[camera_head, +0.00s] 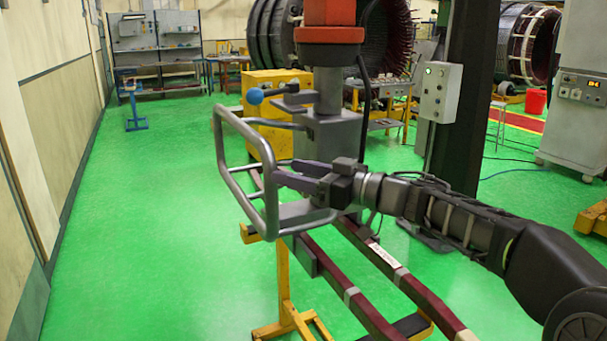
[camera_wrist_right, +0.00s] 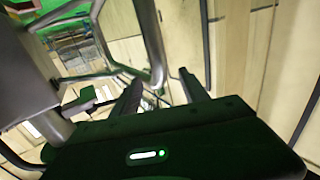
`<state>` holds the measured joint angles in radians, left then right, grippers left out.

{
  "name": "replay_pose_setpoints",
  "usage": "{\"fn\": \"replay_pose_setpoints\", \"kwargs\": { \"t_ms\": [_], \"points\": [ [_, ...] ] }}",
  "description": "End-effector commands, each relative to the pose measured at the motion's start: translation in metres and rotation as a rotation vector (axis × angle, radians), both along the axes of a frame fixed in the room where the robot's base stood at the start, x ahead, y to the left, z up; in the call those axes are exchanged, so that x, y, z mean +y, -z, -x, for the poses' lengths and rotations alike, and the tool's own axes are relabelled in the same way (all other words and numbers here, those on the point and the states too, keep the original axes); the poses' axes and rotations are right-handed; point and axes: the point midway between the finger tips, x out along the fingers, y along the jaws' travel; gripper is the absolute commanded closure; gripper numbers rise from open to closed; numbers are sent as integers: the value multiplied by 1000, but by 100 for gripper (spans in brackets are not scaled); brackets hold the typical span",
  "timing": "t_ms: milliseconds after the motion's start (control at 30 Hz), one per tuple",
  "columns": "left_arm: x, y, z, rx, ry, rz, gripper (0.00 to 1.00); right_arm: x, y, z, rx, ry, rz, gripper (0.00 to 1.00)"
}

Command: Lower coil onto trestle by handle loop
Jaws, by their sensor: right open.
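The coil (camera_head: 375,310) is a pair of long dark red bars with pale bands, slanting from the lifting head to the lower right. The handle loop (camera_head: 243,132) is a grey tubular frame on the left of the lifting head (camera_head: 330,130). My right gripper (camera_head: 284,171) is open, its fingers pointing left at the loop. In the right wrist view a grey tube of the loop (camera_wrist_right: 151,45) runs down between the open fingers (camera_wrist_right: 160,77); I cannot tell if they touch it. The yellow trestle (camera_head: 284,280) stands under the coil; contact is unclear. My left gripper is out of view.
A blue ball knob (camera_head: 255,96) sticks out above the loop. A dark pillar with a grey control box (camera_head: 439,90) stands behind my right arm. A yellow cabinet (camera_head: 268,125) is behind the lifting head. The green floor to the left is clear up to the wall.

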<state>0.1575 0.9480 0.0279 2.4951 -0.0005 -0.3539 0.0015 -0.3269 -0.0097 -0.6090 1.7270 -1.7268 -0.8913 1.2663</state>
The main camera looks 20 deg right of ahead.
Motion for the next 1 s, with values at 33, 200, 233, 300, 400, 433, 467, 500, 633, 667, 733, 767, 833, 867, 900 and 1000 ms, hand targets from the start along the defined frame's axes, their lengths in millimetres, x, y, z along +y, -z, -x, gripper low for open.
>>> {"fn": "replay_pose_setpoints", "kwargs": {
  "t_ms": [33,200,233,300,400,433,467,500,633,667,733,767,833,867,900,1000],
  "points": [
    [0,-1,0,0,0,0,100,6,1,-6,3,-3,1,48],
    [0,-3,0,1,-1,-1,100,22,1,-27,3,-2,3,48],
    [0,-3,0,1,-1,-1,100,24,0,-30,1,-1,3,48],
    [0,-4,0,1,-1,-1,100,29,0,-37,2,-1,3,48],
    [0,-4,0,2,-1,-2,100,34,0,-44,0,0,1,48],
    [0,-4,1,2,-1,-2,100,35,0,-45,0,0,1,48],
    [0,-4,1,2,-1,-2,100,35,0,-45,-1,0,1,48],
    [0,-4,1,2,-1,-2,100,36,0,-46,0,0,0,48],
    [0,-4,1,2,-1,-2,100,36,0,-46,0,0,0,48],
    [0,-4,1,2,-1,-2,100,36,0,-46,0,0,0,48],
    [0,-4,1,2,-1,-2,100,36,0,-46,0,0,0,48],
    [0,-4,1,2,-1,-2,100,36,0,-46,0,0,0,49],
    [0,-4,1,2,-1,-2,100,36,0,-46,0,0,0,55],
    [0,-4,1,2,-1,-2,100,36,0,-46,0,0,0,58],
    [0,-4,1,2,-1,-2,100,36,0,-46,-1,0,1,61],
    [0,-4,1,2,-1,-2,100,36,0,-46,0,0,0,69]
  ]
}}
